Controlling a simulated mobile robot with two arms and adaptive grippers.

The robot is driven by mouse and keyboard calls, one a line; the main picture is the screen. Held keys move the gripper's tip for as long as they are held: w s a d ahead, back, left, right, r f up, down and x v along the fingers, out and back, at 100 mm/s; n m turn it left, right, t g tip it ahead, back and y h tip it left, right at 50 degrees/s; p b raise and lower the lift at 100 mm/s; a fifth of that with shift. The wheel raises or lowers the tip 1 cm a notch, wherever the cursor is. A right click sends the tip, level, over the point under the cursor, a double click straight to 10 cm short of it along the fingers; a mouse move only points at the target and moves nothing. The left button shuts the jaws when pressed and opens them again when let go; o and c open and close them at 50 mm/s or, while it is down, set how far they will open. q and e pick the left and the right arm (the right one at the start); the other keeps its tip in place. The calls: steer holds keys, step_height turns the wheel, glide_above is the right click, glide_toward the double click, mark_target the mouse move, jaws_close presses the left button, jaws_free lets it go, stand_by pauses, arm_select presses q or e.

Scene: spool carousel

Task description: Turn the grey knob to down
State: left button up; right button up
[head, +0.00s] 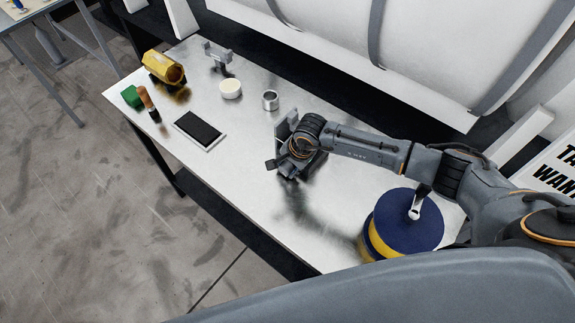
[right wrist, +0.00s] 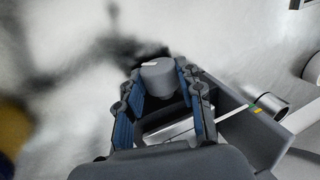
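The grey knob (right wrist: 158,76) is a short cylinder with a pale mark on its top face, toward the upper left in the right wrist view. My right gripper (right wrist: 160,72) has one blue-padded finger on each side of the knob. The pads lie close to its sides, but I cannot tell whether they press on it. In the head view the right gripper (head: 280,166) is low over the table's middle and hides the knob. My left gripper is not in view.
A grey upright plate (head: 285,124) stands close behind the gripper. The metal table (head: 245,190) also bears a metal ring (head: 270,100), a white disc (head: 231,88), a dark tablet (head: 200,129), a yellow holder (head: 163,68) and a blue-yellow spool (head: 408,222). A large white cylinder (head: 430,50) lies behind.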

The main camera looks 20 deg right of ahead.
steer(key=shift+c, duration=1.1)
steer(key=shift+w+g+b, duration=0.1)
steer(key=shift+g+b, duration=0.2)
steer(key=shift+b, duration=0.25)
steer(key=g+h+b, duration=0.1)
steer(key=b, duration=0.2)
steer(key=g+h+b, duration=0.1)
steer(key=g+b, duration=0.1)
steer(key=b, duration=0.1)
steer(key=g+h+b, duration=0.1)
steer(key=b, duration=0.3)
steer(key=shift+w+a+f+g, duration=0.2)
steer(key=shift+w+a+g, duration=0.05)
steer(key=shift+w+g, duration=0.05)
steer(key=shift+r+g+h+b, duration=0.2)
steer(key=shift+g+h+b, duration=0.25)
steer(key=shift+b, duration=0.4)
steer(key=o, duration=1.2)
steer(key=shift+r, duration=0.1)
steer(key=v, duration=1.2)
